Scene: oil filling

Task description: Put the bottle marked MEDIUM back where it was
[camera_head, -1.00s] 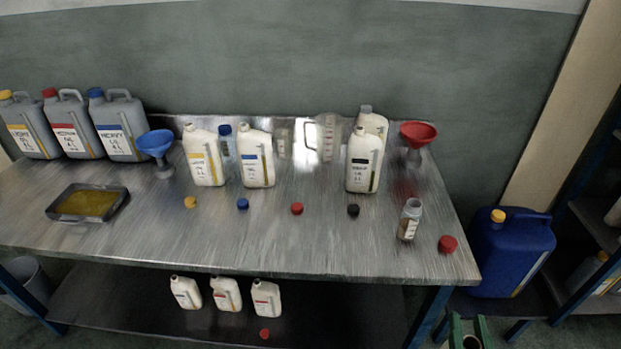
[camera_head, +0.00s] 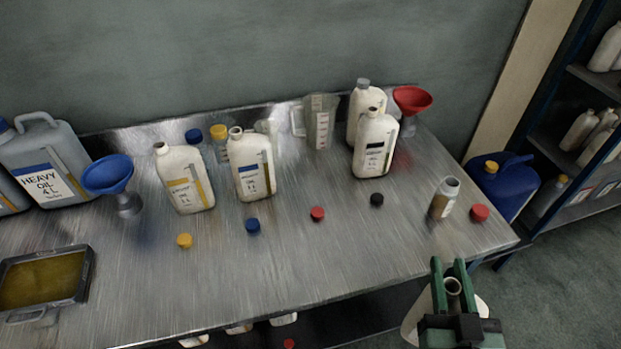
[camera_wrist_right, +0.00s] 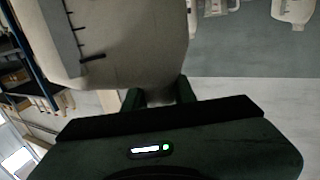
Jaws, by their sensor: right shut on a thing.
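My right gripper (camera_head: 450,275), green, is at the lower right of the head view, beyond the table's front edge. It is shut on a white bottle (camera_head: 416,318) with an uncapped neck between the fingers. The bottle also fills the top of the right wrist view (camera_wrist_right: 130,40), with a grey strip and dark marks on its side. No word on it can be read. White bottles with a yellow label (camera_head: 185,180), a blue label (camera_head: 252,165) and a black label (camera_head: 375,145) stand uncapped on the table. My left gripper is not in view.
The metal table (camera_head: 300,255) has bare room at the front. Loose yellow, blue, red (camera_head: 317,214) and black caps lie on it. A small jar (camera_head: 444,198), a red funnel (camera_head: 412,100), a blue funnel (camera_head: 108,175) and an oil tray (camera_head: 88,275) also stand there.

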